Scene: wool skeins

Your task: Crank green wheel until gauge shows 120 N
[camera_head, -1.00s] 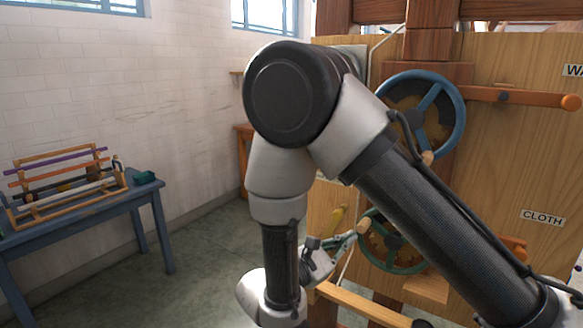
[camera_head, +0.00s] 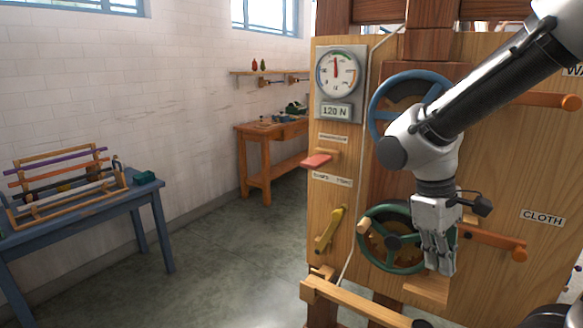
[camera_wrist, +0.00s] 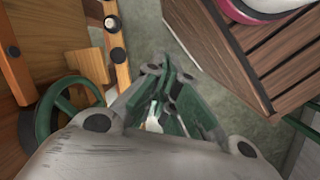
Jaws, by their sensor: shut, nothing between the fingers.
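The green wheel (camera_head: 367,252) is on the lower part of the wooden panel, with its wooden crank handle (camera_head: 364,226) at the upper left of the rim. The round gauge (camera_head: 337,73) is at the panel's upper left; its needle points nearly straight up, and the plate (camera_head: 335,112) below reads 120 N. My gripper (camera_head: 441,270) points down in front of the wheel's right side, shut and empty, apart from the handle. It hides part of the right rim. In the wrist view, the green wheel (camera_wrist: 52,118) is at the left and my gripper (camera_wrist: 165,85) is in the middle.
A blue wheel (camera_head: 374,108) is above, partly behind my arm. A yellow lever (camera_head: 330,230) and a red paddle (camera_head: 316,161) are on the panel's left. A wooden beam (camera_head: 350,302) juts out below. Open floor lies left, before a blue table (camera_head: 80,212).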

